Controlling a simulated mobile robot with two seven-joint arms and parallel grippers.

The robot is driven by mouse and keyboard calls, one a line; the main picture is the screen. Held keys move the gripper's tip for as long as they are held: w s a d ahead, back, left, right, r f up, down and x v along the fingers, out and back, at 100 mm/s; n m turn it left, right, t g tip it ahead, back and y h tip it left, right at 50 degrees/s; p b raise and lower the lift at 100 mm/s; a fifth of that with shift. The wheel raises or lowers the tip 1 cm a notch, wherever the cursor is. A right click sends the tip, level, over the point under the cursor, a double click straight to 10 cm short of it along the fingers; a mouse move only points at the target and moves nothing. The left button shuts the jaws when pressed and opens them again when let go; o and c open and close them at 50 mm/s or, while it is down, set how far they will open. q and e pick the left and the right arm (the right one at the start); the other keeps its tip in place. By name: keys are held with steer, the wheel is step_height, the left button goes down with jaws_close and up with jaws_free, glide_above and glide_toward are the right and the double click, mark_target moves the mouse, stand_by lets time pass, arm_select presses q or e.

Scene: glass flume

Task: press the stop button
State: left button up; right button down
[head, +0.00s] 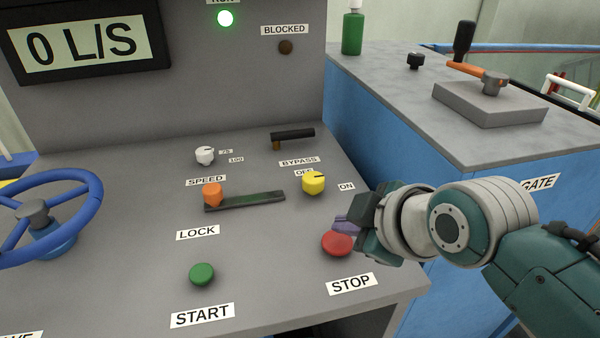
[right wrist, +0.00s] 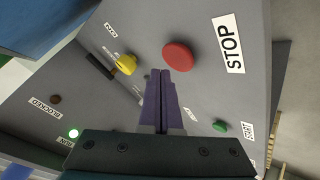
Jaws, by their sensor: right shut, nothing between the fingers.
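The red stop button (head: 337,243) sits on the sloping grey panel above the STOP label (head: 351,284). My right gripper (head: 342,227) is shut and empty, its purple fingertips close to the button's far edge in the head view. In the right wrist view the shut fingers (right wrist: 161,76) point toward the panel, and the red button (right wrist: 178,56) shows whole just beyond and beside the tips. I cannot tell whether the tips touch it. My left gripper is not in view.
A green start button (head: 202,274), orange lock knob (head: 212,194), yellow bypass knob (head: 313,183) and white speed knob (head: 205,155) share the panel. A blue handwheel (head: 90,205) stands left. The green lamp (head: 225,18) is lit; the display (head: 85,45) reads 0 L/S.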

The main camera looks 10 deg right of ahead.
steer(key=shift+f, duration=0.15)
steer(key=shift+f, duration=0.3)
steer(key=shift+f+b, duration=0.1)
steer(key=shift+b, duration=0.2)
steer(key=shift+f, duration=0.45)
stand_by(0.3)
steer(key=shift+r, duration=0.1)
steer(key=shift+r+p, duration=0.95)
